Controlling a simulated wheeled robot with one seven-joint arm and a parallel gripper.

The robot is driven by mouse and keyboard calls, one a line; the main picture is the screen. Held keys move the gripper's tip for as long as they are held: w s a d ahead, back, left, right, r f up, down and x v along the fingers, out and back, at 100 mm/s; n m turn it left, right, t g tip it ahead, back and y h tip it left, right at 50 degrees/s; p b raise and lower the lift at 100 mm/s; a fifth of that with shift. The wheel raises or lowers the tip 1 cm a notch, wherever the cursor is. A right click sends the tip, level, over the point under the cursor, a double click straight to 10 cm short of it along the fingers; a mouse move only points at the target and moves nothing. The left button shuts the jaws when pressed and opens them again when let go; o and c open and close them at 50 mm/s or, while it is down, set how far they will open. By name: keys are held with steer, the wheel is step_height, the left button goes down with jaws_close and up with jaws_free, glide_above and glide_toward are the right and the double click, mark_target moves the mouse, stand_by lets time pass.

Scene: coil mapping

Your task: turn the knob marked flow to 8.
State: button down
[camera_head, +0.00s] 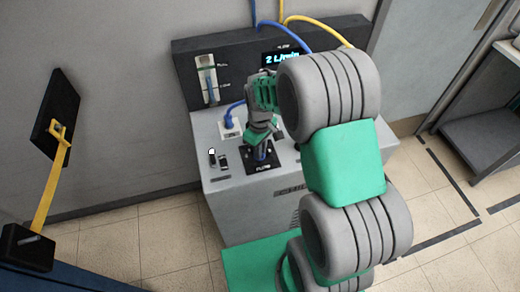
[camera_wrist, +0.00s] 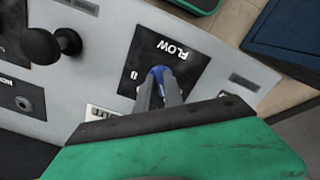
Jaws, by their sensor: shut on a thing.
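The flow knob (camera_wrist: 159,71) is blue and sits on a black plate (camera_wrist: 176,47) marked FLOW in the wrist view. My gripper (camera_wrist: 160,88) is shut on the knob, with a grey finger on each side of it. The knob's pointer and most of its scale are hidden by the fingers. In the head view the flow plate (camera_head: 262,168) lies on top of the grey machine (camera_head: 240,205), with my gripper (camera_head: 262,152) down on the knob. The lit display (camera_head: 282,58) on the back panel reads about "2 L/min".
A black round knob (camera_wrist: 68,42) stands beside the flow plate. A level gauge (camera_head: 208,80) is on the back panel, and a blue hose (camera_head: 230,122) plugs in behind the gripper. Small switches (camera_head: 218,160) sit left of the plate.

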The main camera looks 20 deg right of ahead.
steer(key=shift+m, duration=0.3)
steer(key=m+b, duration=0.2)
steer(key=m, duration=0.3)
steer(key=shift+a, duration=0.1)
steer(key=m+b, duration=0.1)
steer(key=m, duration=0.5)
steer(key=shift+a+m, duration=0.1)
steer(key=shift+m, duration=0.3)
steer(key=m+b, duration=0.1)
steer(key=m, duration=0.3)
steer(key=shift+w+a+m, duration=0.1)
steer(key=shift+m, duration=0.2)
steer(key=shift+m+b, duration=0.35)
steer(key=shift+m, duration=1.95)
steer(key=c, duration=1.5)
jaws_free()
steer(key=shift+o, duration=0.2)
